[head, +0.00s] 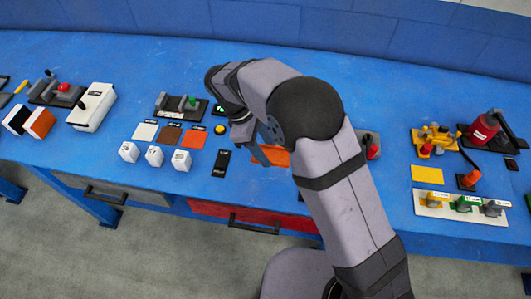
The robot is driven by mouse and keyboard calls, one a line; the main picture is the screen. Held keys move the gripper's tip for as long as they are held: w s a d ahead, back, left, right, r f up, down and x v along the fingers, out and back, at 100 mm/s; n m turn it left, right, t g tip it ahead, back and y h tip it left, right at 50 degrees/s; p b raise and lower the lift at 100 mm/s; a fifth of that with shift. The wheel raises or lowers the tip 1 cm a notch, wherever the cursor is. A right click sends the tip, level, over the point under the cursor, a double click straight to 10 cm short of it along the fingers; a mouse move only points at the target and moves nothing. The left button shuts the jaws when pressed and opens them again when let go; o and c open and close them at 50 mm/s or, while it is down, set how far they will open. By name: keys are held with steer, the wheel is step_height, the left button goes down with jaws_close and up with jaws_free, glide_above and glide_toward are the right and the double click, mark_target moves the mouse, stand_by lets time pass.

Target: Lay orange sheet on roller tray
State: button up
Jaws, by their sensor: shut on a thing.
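My gripper (259,158) is low over the front middle of the blue bench. It appears shut on an orange sheet (277,158), which lies level near the bench's front edge. My arm hides part of that sheet and most of the fingers. Another orange sheet (195,140) lies flat to the left, at the right end of a row with a white sheet (145,131) and a brown sheet (170,137). I cannot make out for sure which thing is the roller tray; it may be hidden behind my arm.
White labelled blocks (154,156) stand before the sheet row. A black plate (221,163) lies left of my gripper. A device with a green knob (190,103) stands behind. A yellow sheet (426,174), a white rack (434,205) and a red canister (483,128) are at right.

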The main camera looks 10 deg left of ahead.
steer(key=m, duration=0.1)
steer(key=s+m+g, duration=0.1)
steer(key=shift+d+f+m, duration=0.2)
steer(key=shift+f+m, duration=0.15)
steer(key=shift+m, duration=0.05)
steer(key=d+m, duration=0.1)
steer(key=m, duration=0.1)
steer(key=d+m+g, duration=0.1)
steer(key=d+m, duration=0.1)
steer(key=d+f+m+g+y, duration=0.1)
steer(key=d+m, duration=0.1)
steer(key=shift+s+d+m, duration=0.15)
steer(key=shift+d+m, duration=0.1)
steer(key=shift+m, duration=0.05)
steer(key=w+d+m+g+y+p, duration=0.15)
steer(key=w+d+m+y, duration=0.35)
steer(key=d+m, duration=0.7)
steer(key=w+a+r+m+t+y+p, duration=0.1)
steer(key=w+a+m+t+p, duration=0.1)
steer(key=w+a+m, duration=0.4)
steer(key=w+a+r+m+t+y+p, duration=0.2)
steer(key=w+a+m, duration=0.5)
steer(key=w, duration=0.5)
steer(key=shift+w+a+m+p, duration=0.3)
steer(key=shift+w+m+p, duration=0.15)
steer(key=shift+m, duration=0.35)
steer(key=shift+f+t, duration=0.1)
steer(key=shift+t, duration=0.15)
steer(key=shift+f+b, duration=1.45)
steer(key=shift+f, duration=0.9)
